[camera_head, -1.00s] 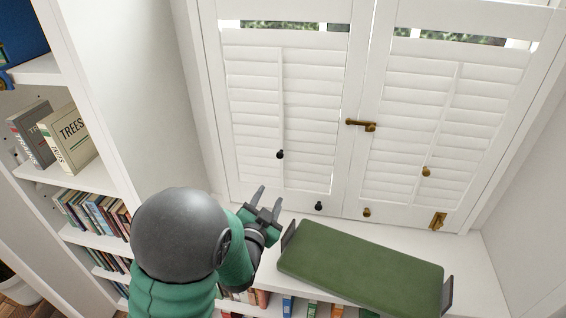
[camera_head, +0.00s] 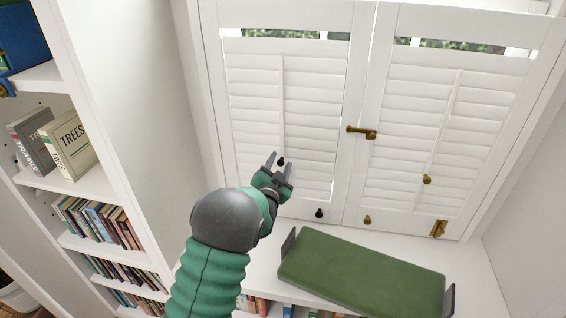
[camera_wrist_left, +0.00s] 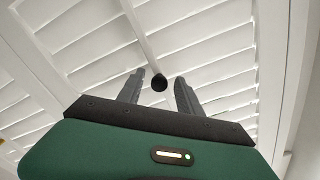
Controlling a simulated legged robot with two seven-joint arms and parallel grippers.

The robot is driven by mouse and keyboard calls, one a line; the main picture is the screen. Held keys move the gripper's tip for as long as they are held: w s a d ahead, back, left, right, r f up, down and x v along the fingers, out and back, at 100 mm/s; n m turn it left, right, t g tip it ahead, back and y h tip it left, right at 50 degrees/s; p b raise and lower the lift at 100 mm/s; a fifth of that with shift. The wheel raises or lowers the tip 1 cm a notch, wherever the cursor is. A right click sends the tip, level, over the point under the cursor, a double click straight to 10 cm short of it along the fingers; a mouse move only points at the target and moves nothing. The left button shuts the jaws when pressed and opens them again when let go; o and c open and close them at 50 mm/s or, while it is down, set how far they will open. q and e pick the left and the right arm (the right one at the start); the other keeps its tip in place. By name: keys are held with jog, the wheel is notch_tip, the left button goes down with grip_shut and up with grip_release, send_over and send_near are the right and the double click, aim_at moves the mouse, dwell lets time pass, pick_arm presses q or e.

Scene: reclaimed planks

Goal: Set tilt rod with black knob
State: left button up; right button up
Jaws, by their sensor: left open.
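The white tilt rod (camera_head: 283,105) runs down the left shutter panel. Its black knob (camera_head: 281,161) is at the rod's lower end. My left gripper (camera_head: 280,162) is open, its two fingers pointing up at the shutter, with the knob appearing between the fingertips. In the left wrist view, the black knob (camera_wrist_left: 159,83) shows between the two open fingertips (camera_wrist_left: 160,80), touching neither finger. I cannot tell how far it is in depth. My right gripper is not in view.
A second rod with a brass knob (camera_head: 427,179) is on the right panel. A brass latch (camera_head: 361,132) sits between the panels. A lower black knob (camera_head: 319,213) is on the left panel's bottom rail. A green cushion (camera_head: 362,272) lies on the sill; a bookshelf (camera_head: 88,187) stands left.

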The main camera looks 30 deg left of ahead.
pick_arm(q)
jog(key=shift+w, duration=0.25)
jog(key=shift+c, duration=0.4)
grip_shut()
dwell(0.9)
